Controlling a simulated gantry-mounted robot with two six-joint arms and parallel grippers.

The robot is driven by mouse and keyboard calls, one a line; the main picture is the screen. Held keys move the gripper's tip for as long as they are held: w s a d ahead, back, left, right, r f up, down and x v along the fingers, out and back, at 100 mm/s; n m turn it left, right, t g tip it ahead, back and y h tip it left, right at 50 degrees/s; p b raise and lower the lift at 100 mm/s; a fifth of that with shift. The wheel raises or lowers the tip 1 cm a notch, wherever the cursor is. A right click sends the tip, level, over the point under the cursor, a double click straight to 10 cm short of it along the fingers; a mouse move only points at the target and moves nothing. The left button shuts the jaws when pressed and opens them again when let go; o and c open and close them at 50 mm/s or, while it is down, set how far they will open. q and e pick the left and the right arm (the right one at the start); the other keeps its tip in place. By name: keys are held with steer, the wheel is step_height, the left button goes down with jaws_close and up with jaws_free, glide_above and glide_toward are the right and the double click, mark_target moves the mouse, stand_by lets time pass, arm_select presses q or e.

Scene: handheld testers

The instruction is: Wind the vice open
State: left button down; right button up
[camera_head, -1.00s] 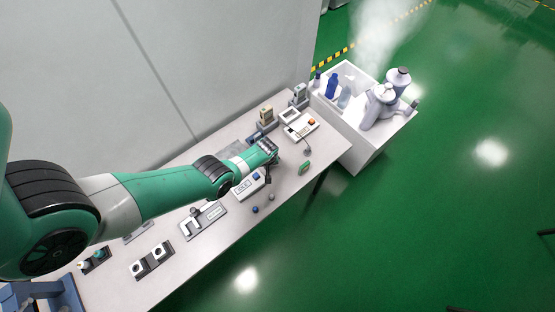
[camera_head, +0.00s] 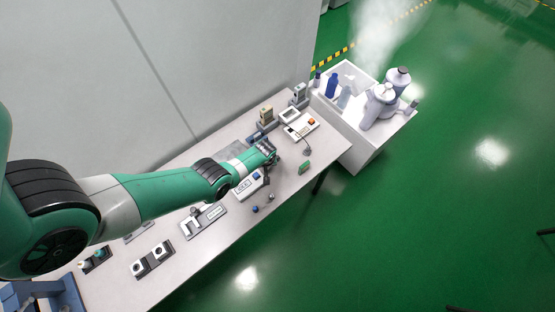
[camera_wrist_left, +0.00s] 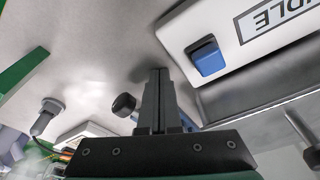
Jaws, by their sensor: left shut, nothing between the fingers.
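My left gripper (camera_head: 267,175) reaches over the bench beside a white box with a blue button (camera_head: 247,184). In the left wrist view the gripper (camera_wrist_left: 159,75) is shut and empty. A dark round knob (camera_wrist_left: 124,104) shows just left of the fingers there; I cannot tell whether they touch it. In the head view two small dark balls (camera_head: 255,210) (camera_head: 271,197) show near the bench's front edge, below the gripper. A grey fixture with an upright block (camera_head: 195,220) may be the vice, but it is too small to be sure. My right gripper is not in view.
The white box's "IDLE" label (camera_wrist_left: 270,14) and blue button (camera_wrist_left: 207,56) fill the wrist view's upper right. A white tester (camera_head: 300,125) and a small green object (camera_head: 304,167) lie farther along the bench. A white bin with bottles (camera_head: 352,150) stands beyond its end.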

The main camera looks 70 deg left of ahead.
arm_select(q)
steer(key=shift+s+d+f, duration=0.1)
steer(key=shift+s+f, duration=0.1)
steer(key=shift+s, duration=0.05)
stand_by(0.5)
steer(key=shift+s+r+p, duration=0.1)
steer(key=shift+r+p, duration=0.3)
steer(key=shift+r, duration=0.05)
steer(key=shift+r, duration=0.1)
steer(key=shift+r+p, duration=0.5)
steer(key=shift+r, duration=0.05)
steer(key=shift+w, duration=0.2)
steer(key=shift+b+x, duration=0.95)
